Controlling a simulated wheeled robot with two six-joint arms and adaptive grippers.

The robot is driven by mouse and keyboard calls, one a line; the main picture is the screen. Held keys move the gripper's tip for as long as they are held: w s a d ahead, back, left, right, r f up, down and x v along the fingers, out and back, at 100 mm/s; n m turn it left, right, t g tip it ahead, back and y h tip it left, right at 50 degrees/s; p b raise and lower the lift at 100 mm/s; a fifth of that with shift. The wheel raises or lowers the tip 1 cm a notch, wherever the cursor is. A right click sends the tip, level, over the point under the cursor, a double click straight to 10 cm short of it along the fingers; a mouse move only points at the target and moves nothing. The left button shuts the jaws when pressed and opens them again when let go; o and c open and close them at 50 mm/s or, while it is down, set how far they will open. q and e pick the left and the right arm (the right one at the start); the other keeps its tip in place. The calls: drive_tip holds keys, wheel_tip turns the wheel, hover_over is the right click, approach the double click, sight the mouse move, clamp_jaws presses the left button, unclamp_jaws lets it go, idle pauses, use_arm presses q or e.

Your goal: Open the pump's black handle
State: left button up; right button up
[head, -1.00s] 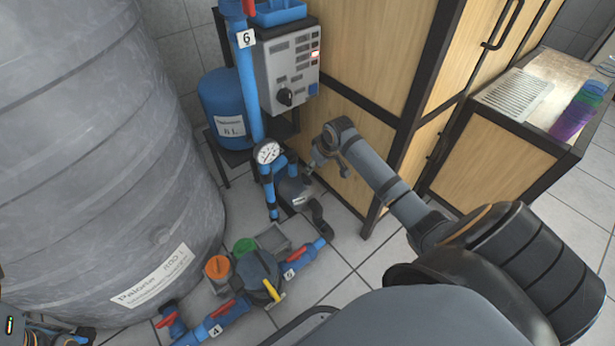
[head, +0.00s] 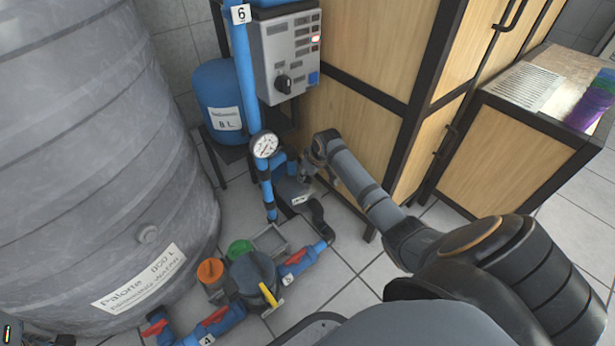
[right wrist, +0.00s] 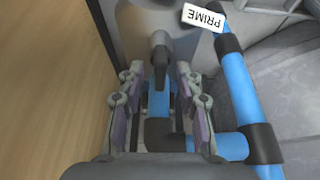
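The pump (head: 293,190) is a grey body low behind the blue pipework in the head view. In the right wrist view its dark handle (right wrist: 160,52) stands at the top centre, beside a white PRIME label (right wrist: 204,17). My right gripper (head: 312,174) is at the pump in the head view, its fingers small and partly hidden. In the right wrist view the right gripper (right wrist: 158,88) is open, with one finger on each side below the handle. The handle's lower end lies between the fingertips; contact cannot be told. My left gripper is not in view.
A blue pipe (right wrist: 236,85) runs close to the right of the fingers. A large grey tank (head: 90,150) fills the left. Blue floor pipes with red valve levers (head: 215,317) lie in front.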

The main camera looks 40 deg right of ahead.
clamp_jaws()
drive_tip(key=shift+r, duration=0.1)
